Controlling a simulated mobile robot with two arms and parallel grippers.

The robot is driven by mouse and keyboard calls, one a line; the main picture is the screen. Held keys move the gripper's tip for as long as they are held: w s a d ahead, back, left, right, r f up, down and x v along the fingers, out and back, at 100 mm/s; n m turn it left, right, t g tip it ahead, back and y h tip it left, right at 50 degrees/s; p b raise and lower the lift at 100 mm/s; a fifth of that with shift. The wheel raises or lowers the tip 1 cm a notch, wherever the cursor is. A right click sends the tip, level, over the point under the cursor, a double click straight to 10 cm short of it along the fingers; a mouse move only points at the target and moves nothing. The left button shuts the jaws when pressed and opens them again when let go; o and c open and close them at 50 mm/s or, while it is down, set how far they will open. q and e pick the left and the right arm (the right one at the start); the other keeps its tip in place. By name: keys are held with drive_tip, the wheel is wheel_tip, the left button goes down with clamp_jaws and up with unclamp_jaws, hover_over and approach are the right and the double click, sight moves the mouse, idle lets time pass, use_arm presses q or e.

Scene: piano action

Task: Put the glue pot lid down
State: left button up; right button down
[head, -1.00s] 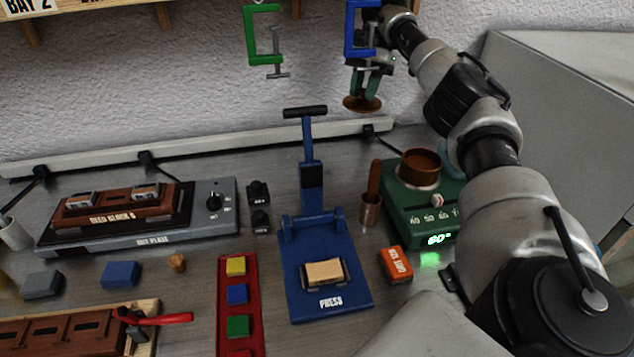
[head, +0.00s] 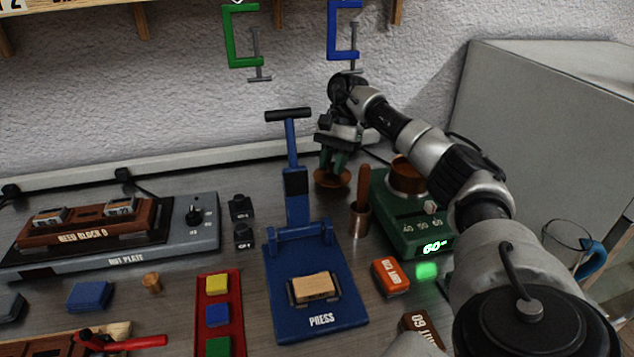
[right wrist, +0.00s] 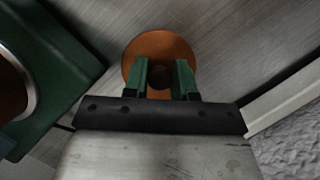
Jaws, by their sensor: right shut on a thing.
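The glue pot lid (head: 332,179) is a round copper-brown disc. My right gripper (head: 333,162) is shut on its knob, with the green fingers pointing down and the lid just below them. In the right wrist view the lid (right wrist: 150,48) lies between and beyond the fingertips (right wrist: 163,76), over the grey bench. I cannot tell whether the lid touches the bench. The open copper glue pot (head: 408,178) sits in the green heater (head: 400,228), right of the lid. My left gripper is not in view.
The blue press (head: 312,270) stands left of the lid, its lever upright. A copper cup with a brush handle (head: 361,215) stands in front of the lid. A back rail (head: 100,177) runs along the wall. Bare bench shows around the lid.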

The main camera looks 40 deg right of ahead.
drive_tip(key=a, duration=0.2)
drive_tip(key=s+a, duration=0.1)
drive_tip(key=a, duration=0.1)
drive_tip(key=s+a, duration=0.1)
drive_tip(key=a, duration=0.1)
drive_tip(key=shift+a+p, duration=0.2)
drive_tip(key=shift+p, duration=0.15)
drive_tip(key=shift+a+f, duration=0.2)
drive_tip(key=shift+f, duration=0.45)
drive_tip(key=shift+f, duration=0.15)
drive_tip(key=c, duration=0.9)
unclamp_jaws()
drive_tip(key=v, duration=0.5)
drive_tip(key=shift+w+d+r, duration=0.1)
drive_tip(key=shift+w+r, duration=0.05)
drive_tip(key=shift+r, duration=0.25)
drive_tip(key=w+d, duration=0.1)
drive_tip(key=d, duration=0.2)
drive_tip(key=w+d, duration=0.1)
drive_tip(key=d, duration=0.3)
drive_tip(key=w+d, duration=0.1)
drive_tip(key=d, duration=0.3)
drive_tip(key=shift+w+d+f, duration=0.1)
drive_tip(key=shift+d+f, duration=0.05)
drive_tip(key=shift+d, duration=0.05)
